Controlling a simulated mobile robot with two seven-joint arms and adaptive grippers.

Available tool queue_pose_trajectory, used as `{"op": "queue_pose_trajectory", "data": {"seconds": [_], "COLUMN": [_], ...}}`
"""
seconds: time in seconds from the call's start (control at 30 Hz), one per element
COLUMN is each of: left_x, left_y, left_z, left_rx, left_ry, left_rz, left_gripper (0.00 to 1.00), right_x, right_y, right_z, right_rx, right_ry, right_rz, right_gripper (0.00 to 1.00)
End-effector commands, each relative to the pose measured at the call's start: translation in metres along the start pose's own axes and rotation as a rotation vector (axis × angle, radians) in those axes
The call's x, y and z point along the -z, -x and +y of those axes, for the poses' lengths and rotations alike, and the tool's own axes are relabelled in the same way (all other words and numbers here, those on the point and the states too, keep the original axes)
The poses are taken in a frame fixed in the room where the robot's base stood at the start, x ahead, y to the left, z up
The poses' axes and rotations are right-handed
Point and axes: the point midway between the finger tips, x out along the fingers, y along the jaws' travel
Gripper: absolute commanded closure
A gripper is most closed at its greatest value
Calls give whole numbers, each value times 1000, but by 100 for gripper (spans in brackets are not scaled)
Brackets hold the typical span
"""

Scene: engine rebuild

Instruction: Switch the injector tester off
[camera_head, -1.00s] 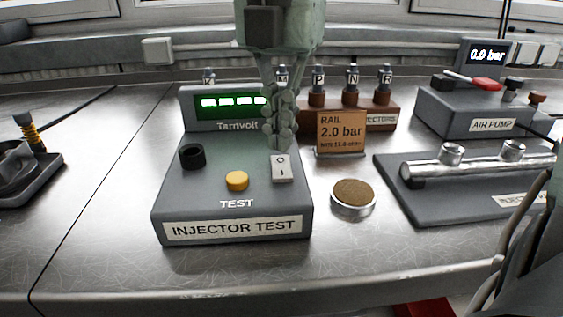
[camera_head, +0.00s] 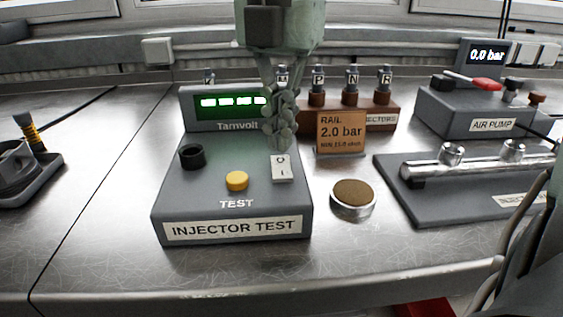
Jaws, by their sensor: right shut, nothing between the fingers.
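The injector tester (camera_head: 180,205) is a grey box with a sloped front on the metal bench, labelled INJECTOR TEST. Its green display (camera_head: 230,104) is lit and shows several dashes. A white rocker switch (camera_head: 281,169) marked O and I sits on its right side. A yellow TEST button (camera_head: 237,181) and a black knob (camera_head: 192,157) are on the same face. My right gripper (camera_head: 279,143) points down from above, shut and empty, its fingertips just above the switch's top end. I cannot tell if they touch it. My left gripper is not in view.
A RAIL 2.0 bar sign (camera_head: 341,132) and a round brown-topped tin (camera_head: 353,197) stand right of the tester. An injector rack (camera_head: 380,119) is behind. The air pump (camera_head: 470,113) and a rail on a dark plate (camera_head: 440,207) are farther right.

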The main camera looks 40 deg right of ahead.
Motion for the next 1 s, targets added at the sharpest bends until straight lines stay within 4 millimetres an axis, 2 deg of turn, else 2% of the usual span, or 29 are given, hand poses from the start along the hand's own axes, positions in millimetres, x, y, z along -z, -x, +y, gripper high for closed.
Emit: {"op": "queue_pose_trajectory", "data": {"seconds": [0.37,1.0], "left_x": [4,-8], "left_y": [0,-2], "left_z": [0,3], "left_rx": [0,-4], "left_ry": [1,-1], "left_rz": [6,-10], "left_gripper": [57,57], "right_x": [0,0], "right_y": [-5,-15], "right_z": [0,0], "right_rx": [1,1], "right_ry": [-1,0], "right_rz": [0,0], "right_gripper": [100,100]}}
